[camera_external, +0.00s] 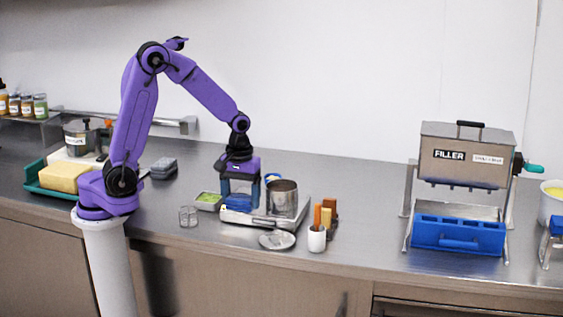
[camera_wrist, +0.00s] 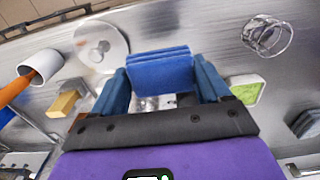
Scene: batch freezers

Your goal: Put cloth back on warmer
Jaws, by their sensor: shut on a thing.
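A folded blue cloth (camera_external: 238,203) is between the fingers of my gripper (camera_external: 240,196), at the left end of the warmer. In the wrist view the cloth (camera_wrist: 160,72) is a layered blue block spanning the gap between the two blue fingers of my gripper (camera_wrist: 162,88). My gripper points down and is shut on it. The warmer (camera_external: 262,222) is a low, flat silver unit with a metal pot (camera_external: 282,198) on its right part. The cloth is over or on the warmer's left part; I cannot tell whether it touches the top.
A round metal lid (camera_external: 277,240) lies in front of the warmer. A white cup (camera_external: 317,238) with orange-handled tools is right of it. A tray with green contents (camera_external: 208,201) and a wire ring (camera_external: 188,216) are left. The counter towards the filler (camera_external: 465,155) is clear.

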